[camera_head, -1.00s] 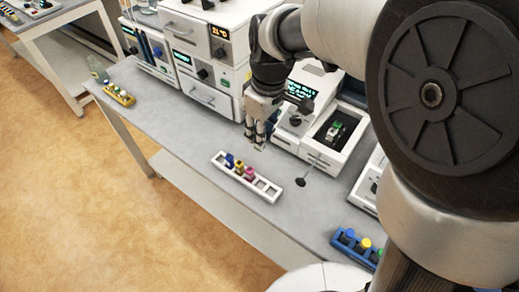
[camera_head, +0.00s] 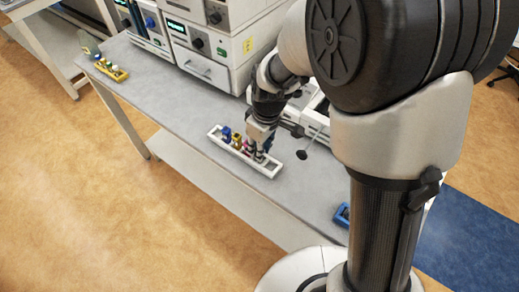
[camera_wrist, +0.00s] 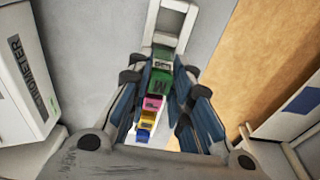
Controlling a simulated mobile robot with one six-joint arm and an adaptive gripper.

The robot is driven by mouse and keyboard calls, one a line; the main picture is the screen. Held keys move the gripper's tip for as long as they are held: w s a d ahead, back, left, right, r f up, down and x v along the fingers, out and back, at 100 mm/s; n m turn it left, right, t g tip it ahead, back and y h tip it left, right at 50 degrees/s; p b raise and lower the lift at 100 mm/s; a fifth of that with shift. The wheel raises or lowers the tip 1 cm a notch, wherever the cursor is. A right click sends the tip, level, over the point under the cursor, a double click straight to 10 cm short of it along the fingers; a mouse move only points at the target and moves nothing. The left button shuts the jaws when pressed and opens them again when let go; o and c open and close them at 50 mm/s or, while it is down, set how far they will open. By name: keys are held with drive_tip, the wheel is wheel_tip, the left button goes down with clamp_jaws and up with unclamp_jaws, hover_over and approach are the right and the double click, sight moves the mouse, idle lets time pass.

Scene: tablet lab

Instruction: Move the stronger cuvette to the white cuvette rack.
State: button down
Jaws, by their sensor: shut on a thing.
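The white cuvette rack (camera_head: 214,134) stands on the bench, long and narrow with open slots. It also shows in the wrist view (camera_wrist: 164,24), running up between my fingers. My gripper (camera_head: 258,156) points down at the rack's right part. It is shut on a green-capped cuvette (camera_wrist: 161,84). I cannot tell whether this cuvette's base is seated in a slot. Beside it in the rack are a pink cuvette (camera_wrist: 152,103), a yellow cuvette (camera_wrist: 147,119) and a blue cuvette (camera_head: 226,133). My fingers hide part of the rack. Which cuvette is stronger cannot be told.
A yellow rack (camera_head: 112,71) with vials stands at the far left of the bench. A blue rack (camera_head: 341,216) is partly hidden by my arm at the right. White instruments (camera_head: 206,45) line the back. The bench left of the white rack is clear.

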drive_tip(key=shift+f, duration=0.5)
drive_tip(key=shift+f, duration=0.15)
drive_tip(key=c, duration=1.5)
unclamp_jaws()
drive_tip(key=shift+o, duration=0.2)
wheel_tip(320, 180, up, 12)
drive_tip(key=d+p, duration=0.1)
drive_tip(key=p, duration=0.2)
drive_tip(key=shift+s+r+p, duration=0.2)
drive_tip(key=shift+s+p, duration=0.15)
drive_tip(key=shift+s, duration=0.1)
drive_tip(key=s+d+r+m+t, duration=0.1)
drive_tip(key=s+d+r+m, duration=0.2)
drive_tip(key=s, duration=0.3)
drive_tip(key=s+d+r+m+t, duration=0.1)
drive_tip(key=s+d+r+m, duration=0.3)
drive_tip(key=s, duration=0.2)
drive_tip(key=s+d+r+m+t+h, duration=0.1)
drive_tip(key=s+d+r+m, duration=0.2)
drive_tip(key=s, duration=0.3)
drive_tip(key=shift+s+d+r+t, duration=0.4)
drive_tip(key=shift+d+r, duration=0.3)
drive_tip(key=shift+d, duration=0.1)
